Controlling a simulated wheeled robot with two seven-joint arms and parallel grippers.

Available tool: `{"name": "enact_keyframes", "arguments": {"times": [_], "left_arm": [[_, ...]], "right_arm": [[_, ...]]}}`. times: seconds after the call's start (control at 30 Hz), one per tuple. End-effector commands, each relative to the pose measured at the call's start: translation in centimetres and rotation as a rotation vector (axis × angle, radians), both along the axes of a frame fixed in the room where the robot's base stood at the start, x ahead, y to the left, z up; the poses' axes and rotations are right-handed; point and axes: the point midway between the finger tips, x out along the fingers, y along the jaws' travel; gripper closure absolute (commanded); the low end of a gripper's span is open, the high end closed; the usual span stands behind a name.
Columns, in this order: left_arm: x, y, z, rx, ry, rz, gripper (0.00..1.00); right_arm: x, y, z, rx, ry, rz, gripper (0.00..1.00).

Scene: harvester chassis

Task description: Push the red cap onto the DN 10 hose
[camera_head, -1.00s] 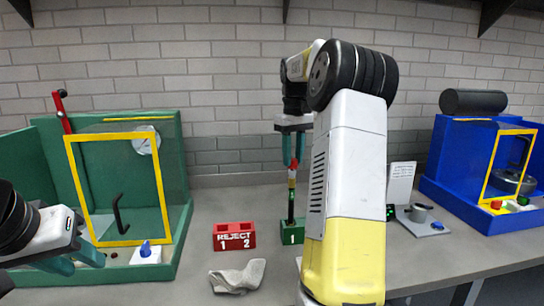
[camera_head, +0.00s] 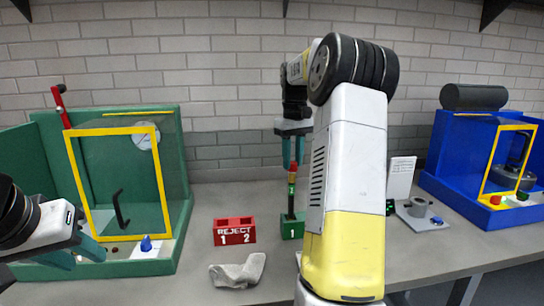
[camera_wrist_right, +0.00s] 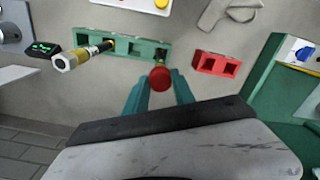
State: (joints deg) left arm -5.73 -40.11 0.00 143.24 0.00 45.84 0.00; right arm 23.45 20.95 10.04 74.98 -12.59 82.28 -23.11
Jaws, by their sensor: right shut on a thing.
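My right gripper (camera_head: 293,160) points down above the green rack (camera_head: 292,229) marked 1, shut on the red cap (camera_wrist_right: 160,78), which sits between its fingertips in the right wrist view. In the head view the cap (camera_head: 293,167) is at the top of an upright, thin black hose (camera_head: 291,204) with a green band, standing in the rack. I cannot tell how far the cap is seated. My left gripper (camera_head: 82,256) is open and empty before the green cabinet.
A hose with a yellow and silver end (camera_wrist_right: 82,55) stands in another slot of the rack. A red REJECT box (camera_head: 234,232) and a grey cloth (camera_head: 238,270) lie left of the rack. A blue cabinet (camera_head: 470,165) stands right.

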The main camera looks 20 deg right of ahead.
Motion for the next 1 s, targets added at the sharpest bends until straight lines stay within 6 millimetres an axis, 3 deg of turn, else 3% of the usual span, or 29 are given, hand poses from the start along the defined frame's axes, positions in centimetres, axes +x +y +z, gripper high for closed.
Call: {"name": "enact_keyframes", "arguments": {"times": [0.23, 0.27, 0.37, 0.73, 1.0], "left_arm": [[0.0, 0.0, 0.0, 0.000, 0.000, 0.000, 0.64], [0.0, 0.0, 0.0, 0.000, 0.000, 0.000, 0.64], [0.0, 0.0, 0.0, 0.000, 0.000, 0.000, 0.64], [0.0, 0.0, 0.0, 0.000, 0.000, 0.000, 0.64], [0.0, 0.0, 0.0, 0.000, 0.000, 0.000, 0.64]], "right_arm": [[0.0, 0.0, -0.1, 0.000, 0.000, 0.000, 1.00], [0.0, 0.0, -0.1, 0.000, 0.000, 0.000, 0.63], [0.0, 0.0, -0.1, 0.000, 0.000, 0.000, 0.44], [0.1, 0.0, 0.3, -0.001, -0.002, 0.000, 0.44], [0.1, 0.0, 4.6, 0.000, -0.003, 0.001, 0.44]]}}
